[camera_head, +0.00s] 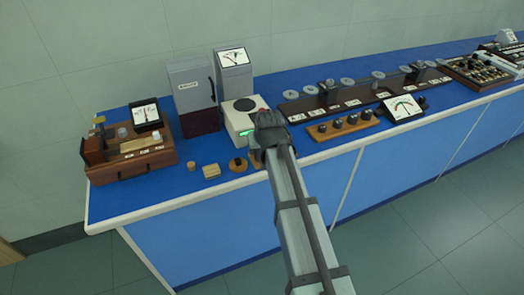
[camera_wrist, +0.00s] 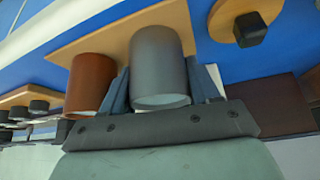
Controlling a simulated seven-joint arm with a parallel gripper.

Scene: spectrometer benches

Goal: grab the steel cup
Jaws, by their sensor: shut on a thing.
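The steel cup (camera_wrist: 160,62) is a plain grey cylinder in the middle of the wrist view. My gripper (camera_wrist: 160,84) is shut on it, with one blue-grey finger on each side. A copper-brown cup (camera_wrist: 92,80) is close beside it, just past one finger. A tan wooden board (camera_wrist: 125,30) lies behind both cups; I cannot tell whether the steel cup still touches it. In the head view my gripper (camera_head: 268,124) is over the front of the bench beside the white balance, and my arm hides the steel cup.
The white balance (camera_head: 238,121) stands just behind and left of my gripper. A round wooden base with a dark knob (camera_head: 238,165) and a small wooden block (camera_head: 211,171) lie to the left. A knobbed wooden strip (camera_head: 342,127) lies right. The bench's front edge (camera_head: 330,153) is near.

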